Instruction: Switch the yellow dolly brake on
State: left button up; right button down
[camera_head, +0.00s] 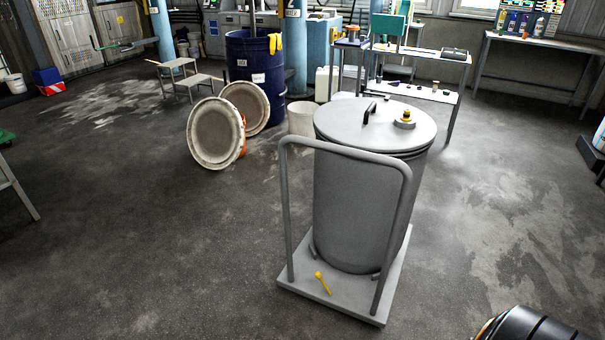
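The yellow dolly brake (323,283) is a small yellow lever on the near part of the grey dolly's deck (345,304). It lies between the feet of the dolly's grey tube handle (283,210) and looks tilted, with its round end toward the upper left. I cannot tell its on or off state. A large grey drum (360,215) with a lid stands upright on the dolly behind the lever. A dark rounded part at the bottom right edge seems to be mine. Neither gripper is in view.
Two round lids (214,134) lean by a blue barrel (262,75) behind the dolly to the left. A metal table (425,94) stands behind the drum. A small step stool (190,78) is farther back left. The floor left and in front of the dolly is clear.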

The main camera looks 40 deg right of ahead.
aim_at(318, 275)
jog(key=z, duration=1.25)
